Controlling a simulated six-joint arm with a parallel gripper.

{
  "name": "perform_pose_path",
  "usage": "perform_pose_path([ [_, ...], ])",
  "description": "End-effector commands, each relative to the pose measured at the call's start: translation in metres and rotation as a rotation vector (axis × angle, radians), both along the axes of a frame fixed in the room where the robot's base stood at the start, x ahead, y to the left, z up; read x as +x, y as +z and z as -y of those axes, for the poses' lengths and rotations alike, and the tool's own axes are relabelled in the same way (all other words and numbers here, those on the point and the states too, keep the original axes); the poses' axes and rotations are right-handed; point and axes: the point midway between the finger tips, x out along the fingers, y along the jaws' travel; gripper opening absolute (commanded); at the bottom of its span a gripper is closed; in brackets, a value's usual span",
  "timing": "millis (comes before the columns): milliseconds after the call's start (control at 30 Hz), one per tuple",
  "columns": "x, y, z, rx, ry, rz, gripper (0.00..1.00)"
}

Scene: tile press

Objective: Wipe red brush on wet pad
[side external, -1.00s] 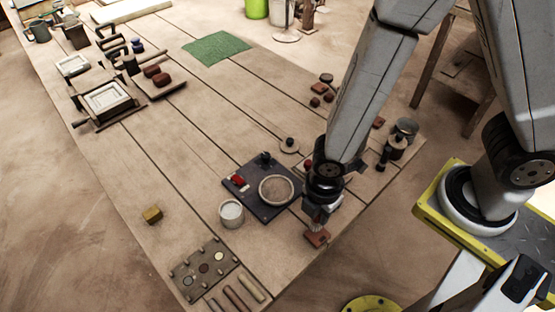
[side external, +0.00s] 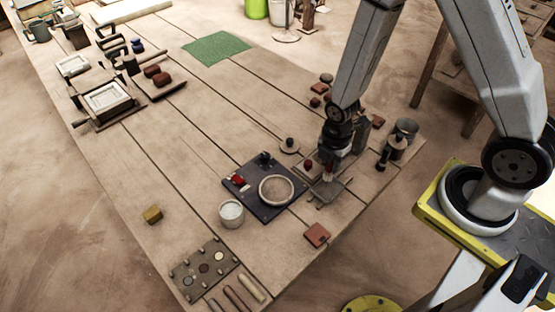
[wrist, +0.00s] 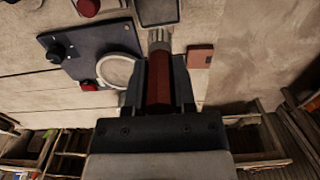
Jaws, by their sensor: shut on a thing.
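My gripper (wrist: 159,68) is shut on the red brush (wrist: 158,88), with its red handle between the two fingers and its pale bristle end pointing away from me. In the side view my gripper (side external: 332,158) is low over the right part of the table, with the brush tip beside a grey framed pad (side external: 331,190). In the wrist view this grey pad (wrist: 158,11) lies just beyond the bristles. I cannot tell whether they touch it. A red-brown square (side external: 317,235) lies nearer the table edge. I cannot tell which of these two is the wet pad.
A dark board (side external: 240,192) carries a round pale-rimmed dish (side external: 276,190) left of my gripper. A white cup (side external: 231,214) stands in front of it. Small pots (side external: 397,146) stand behind on the right. Bare planks lie around the red-brown square.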

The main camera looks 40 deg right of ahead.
Motion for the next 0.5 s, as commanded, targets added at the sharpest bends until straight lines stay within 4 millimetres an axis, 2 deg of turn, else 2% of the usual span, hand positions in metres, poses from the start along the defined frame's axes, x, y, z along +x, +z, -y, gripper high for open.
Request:
perform_pose_path([
  [200,0.003,-0.004,0.019,0.000,-0.002,-0.001,0.00],
  [500,0.003,-0.005,0.022,0.000,0.000,0.000,0.00],
])
